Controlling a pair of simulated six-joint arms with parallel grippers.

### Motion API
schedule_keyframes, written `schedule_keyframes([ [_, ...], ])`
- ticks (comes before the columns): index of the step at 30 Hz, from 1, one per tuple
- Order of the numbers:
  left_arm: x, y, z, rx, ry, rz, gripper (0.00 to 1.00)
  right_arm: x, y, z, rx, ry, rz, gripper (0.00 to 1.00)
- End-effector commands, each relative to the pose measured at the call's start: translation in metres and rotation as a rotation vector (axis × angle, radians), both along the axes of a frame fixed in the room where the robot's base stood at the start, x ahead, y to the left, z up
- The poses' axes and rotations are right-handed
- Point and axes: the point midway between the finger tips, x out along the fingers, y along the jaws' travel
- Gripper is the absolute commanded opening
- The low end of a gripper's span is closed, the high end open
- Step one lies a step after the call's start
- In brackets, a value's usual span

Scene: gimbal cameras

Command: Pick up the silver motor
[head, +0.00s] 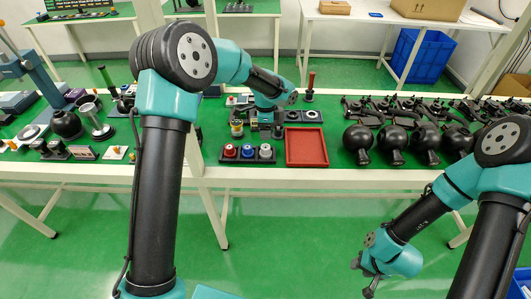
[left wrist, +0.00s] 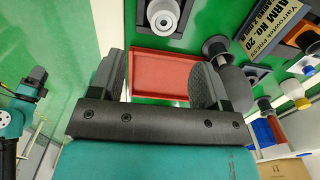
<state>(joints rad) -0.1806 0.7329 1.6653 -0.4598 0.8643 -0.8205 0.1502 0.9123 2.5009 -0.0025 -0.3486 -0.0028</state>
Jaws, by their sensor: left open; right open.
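The silver motor (head: 265,151) stands at the right end of a black holder (head: 248,160), beside a red motor (head: 229,151) and a blue motor (head: 247,151). In the left wrist view, a silver round top that appears to be this motor (left wrist: 163,14) is at the upper edge, beyond the red tray. My left gripper (head: 274,131) is above the table, just behind the holder and tray. Its fingers (left wrist: 168,85) are apart with nothing held between them. My right gripper (head: 371,279) is low at the right, in front of the table, away from the motors; its fingers look apart and empty.
The red tray (head: 306,148) lies right of the holder. Black round-ended parts (head: 394,140) fill the table's right side. A labelled dark box (left wrist: 268,30) and small parts stand close behind the left gripper. The table's front edge (head: 330,176) is clear.

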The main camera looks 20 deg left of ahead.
Motion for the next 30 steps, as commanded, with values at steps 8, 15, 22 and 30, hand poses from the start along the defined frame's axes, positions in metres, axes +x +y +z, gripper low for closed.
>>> schedule_keyframes([
  [8,0.0,0.0,-0.047,0.0,0.002,0.0,0.7,0.0,0.0,0.0,0.0,0.0,0.0,0.43],
  [15,0.0,0.0,-0.059,-0.001,-0.001,0.001,0.7,0.0,0.0,0.0,0.0,0.0,0.0,0.43],
  [22,0.0,0.0,-0.059,-0.001,-0.001,0.001,0.7,0.0,0.0,0.0,0.0,0.0,0.0,0.43],
  [30,0.004,0.001,-0.083,0.0,0.002,0.0,0.7,0.0,0.0,0.0,0.0,0.0,0.0,0.43],
])
